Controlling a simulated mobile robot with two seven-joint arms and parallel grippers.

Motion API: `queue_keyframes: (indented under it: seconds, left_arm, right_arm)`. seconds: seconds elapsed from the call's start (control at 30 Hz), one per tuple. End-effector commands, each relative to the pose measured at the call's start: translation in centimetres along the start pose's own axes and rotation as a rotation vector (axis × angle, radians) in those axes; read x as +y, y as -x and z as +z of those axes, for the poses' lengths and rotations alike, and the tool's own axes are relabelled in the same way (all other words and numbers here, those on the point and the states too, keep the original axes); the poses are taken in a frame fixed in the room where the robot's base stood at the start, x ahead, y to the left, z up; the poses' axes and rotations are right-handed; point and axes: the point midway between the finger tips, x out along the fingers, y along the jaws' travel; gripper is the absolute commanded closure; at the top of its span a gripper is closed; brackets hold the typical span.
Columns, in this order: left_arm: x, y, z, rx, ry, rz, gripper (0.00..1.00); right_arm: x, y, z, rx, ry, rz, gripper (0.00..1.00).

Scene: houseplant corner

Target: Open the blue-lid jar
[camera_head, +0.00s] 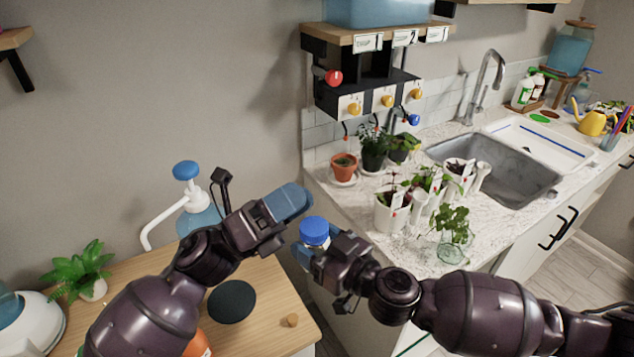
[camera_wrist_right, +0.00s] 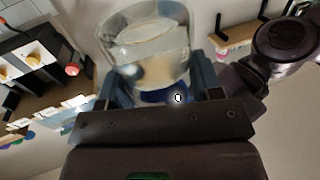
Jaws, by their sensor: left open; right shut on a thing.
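The blue-lid jar has a bright blue lid (camera_head: 315,229) on top in the head view, and most of its body is hidden by my right gripper. In the right wrist view its clear glass body (camera_wrist_right: 148,38) sits between the fingers, with the dark blue lid (camera_wrist_right: 152,97) close to the palm. My right gripper (camera_head: 314,260) is shut on the jar and holds it in the air between the wooden table and the counter. My left gripper (camera_head: 290,202) is open and empty, just above and left of the lid, apart from it as far as I can tell.
The wooden table (camera_head: 262,290) at lower left bears a fern (camera_head: 78,270), a dark round mat (camera_head: 232,301), a cork (camera_head: 291,320) and a pump bottle with a blue top (camera_head: 186,170). Potted plants (camera_head: 344,166) and a glass of cuttings (camera_head: 449,247) stand on the counter (camera_head: 345,200). A wall shelf (camera_head: 372,38) hangs above.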

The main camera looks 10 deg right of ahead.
Motion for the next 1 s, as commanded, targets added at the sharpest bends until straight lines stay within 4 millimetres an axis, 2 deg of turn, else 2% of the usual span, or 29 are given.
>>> queue_keyframes:
  seconds: [0.1,0.4,0.73,1.0]
  left_arm:
    - [-1.5,-2.3,-0.1,0.141,-0.089,-0.068,0.28]
    - [-4.3,-6.0,-1.1,0.500,-0.301,-0.204,0.28]
    - [-6.0,-8.0,-1.2,0.903,-0.536,-0.285,0.28]
    - [-6.7,-8.6,0.3,1.232,-0.727,-0.288,0.28]
  right_arm:
    - [0.0,0.0,-0.1,0.001,0.000,0.000,1.00]
    - [0.0,0.0,-0.1,0.001,0.000,0.000,1.00]
    - [0.0,0.0,-0.1,0.001,0.000,0.000,1.00]
    - [0.0,0.0,-0.1,0.001,0.000,0.000,1.00]
